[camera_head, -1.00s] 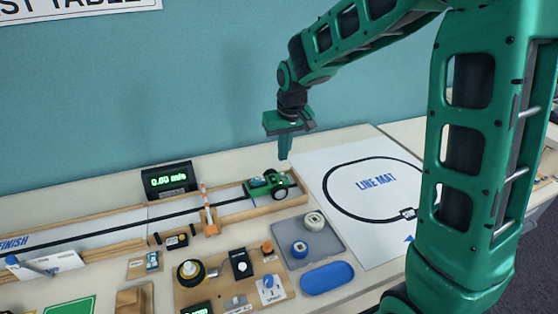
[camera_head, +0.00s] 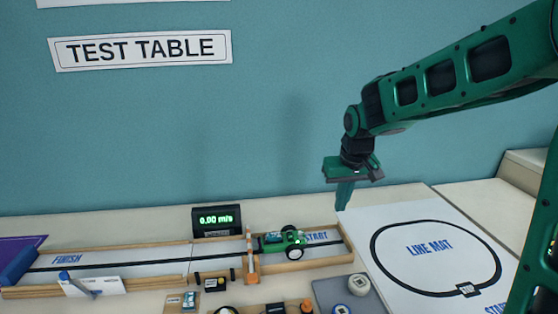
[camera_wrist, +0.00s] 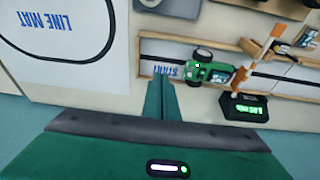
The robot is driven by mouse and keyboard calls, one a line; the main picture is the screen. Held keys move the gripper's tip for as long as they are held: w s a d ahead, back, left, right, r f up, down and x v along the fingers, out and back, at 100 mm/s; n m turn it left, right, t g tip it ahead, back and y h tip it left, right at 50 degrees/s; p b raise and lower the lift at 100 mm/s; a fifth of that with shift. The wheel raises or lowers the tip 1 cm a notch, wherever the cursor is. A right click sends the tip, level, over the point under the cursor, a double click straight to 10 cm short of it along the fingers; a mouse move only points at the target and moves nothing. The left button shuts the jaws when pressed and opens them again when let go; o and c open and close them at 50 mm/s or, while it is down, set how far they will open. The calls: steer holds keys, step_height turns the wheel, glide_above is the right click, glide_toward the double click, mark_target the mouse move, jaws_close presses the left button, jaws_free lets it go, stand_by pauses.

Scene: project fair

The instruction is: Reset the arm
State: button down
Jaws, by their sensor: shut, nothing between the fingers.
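My gripper (camera_head: 343,195) is green and points down above the back of the table, near the right end of the wooden track. Its fingers are together with nothing between them. In the wrist view its fingers (camera_wrist: 160,98) show closed above the table. My arm reaches in from the right edge of the head view.
A green toy car (camera_head: 285,241) stands on the track (camera_head: 110,258) by START, below and left of my gripper. A display reading 0.00 m/s (camera_head: 215,220) stands behind the track. The line mat (camera_head: 430,270) lies at right. The air above the table is open.

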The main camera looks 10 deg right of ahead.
steer(key=s+d+r+m+g, duration=0.1)
steer(key=s+d+m, duration=0.2)
steer(key=s+d, duration=1.05)
steer(key=s+d+f+m+g, duration=0.1)
steer(key=s+d+f+m, duration=0.1)
steer(key=s, duration=1.7)
steer(key=shift+m+g, duration=0.4)
steer(key=shift+m, duration=0.5)
steer(key=shift+d, duration=0.1)
steer(key=shift+w+f, duration=0.3)
steer(key=shift+w, duration=0.3)
